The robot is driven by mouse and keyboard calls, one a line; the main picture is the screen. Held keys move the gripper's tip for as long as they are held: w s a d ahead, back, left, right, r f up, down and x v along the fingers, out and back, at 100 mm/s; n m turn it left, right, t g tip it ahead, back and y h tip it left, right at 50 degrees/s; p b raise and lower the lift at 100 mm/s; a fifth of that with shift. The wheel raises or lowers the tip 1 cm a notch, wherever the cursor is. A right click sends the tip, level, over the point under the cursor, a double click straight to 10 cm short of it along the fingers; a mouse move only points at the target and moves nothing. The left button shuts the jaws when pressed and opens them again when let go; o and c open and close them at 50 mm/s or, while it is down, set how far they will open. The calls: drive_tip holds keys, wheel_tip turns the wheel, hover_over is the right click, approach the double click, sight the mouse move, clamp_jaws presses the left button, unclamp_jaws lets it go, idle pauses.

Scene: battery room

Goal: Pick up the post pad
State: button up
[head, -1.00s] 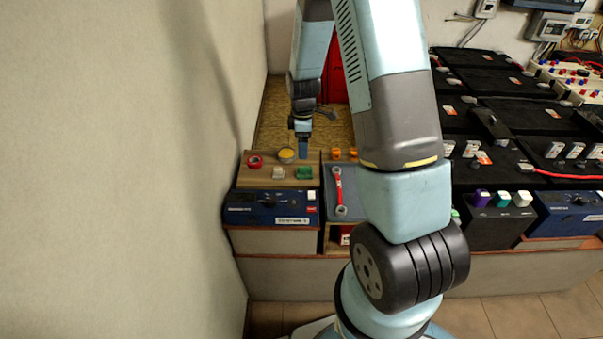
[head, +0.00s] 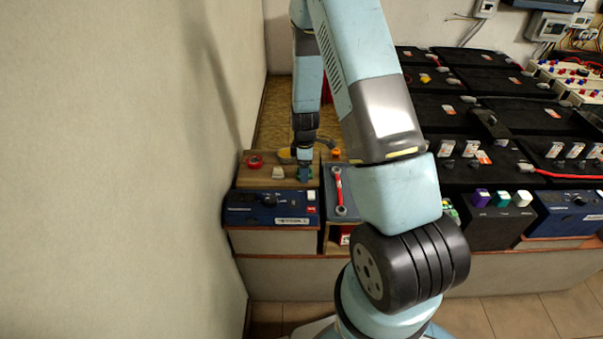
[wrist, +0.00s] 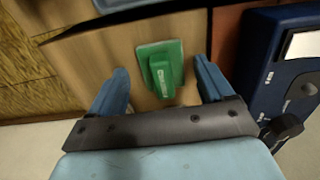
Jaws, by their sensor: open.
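The green piece that looks like the post pad (wrist: 165,66) lies on the wooden board in the wrist view. It has a flat square base and a raised green block with a small pale label. My gripper (wrist: 160,78) is open, with one blue finger on each side of the pad and a gap to both. No contact shows. In the head view my gripper (head: 305,174) is over the right part of the board and largely hides the pad.
The wooden board (head: 252,179) also holds a red ring (head: 255,161) and a pale block (head: 278,172). A blue device (head: 262,208) stands in front. A red wrench (head: 339,190) lies on the grey tray to the right. The wall is close on the left.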

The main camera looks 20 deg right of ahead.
drive_tip(key=shift+f, duration=0.2)
drive_tip(key=shift+c, duration=0.4)
drive_tip(key=c, duration=1)
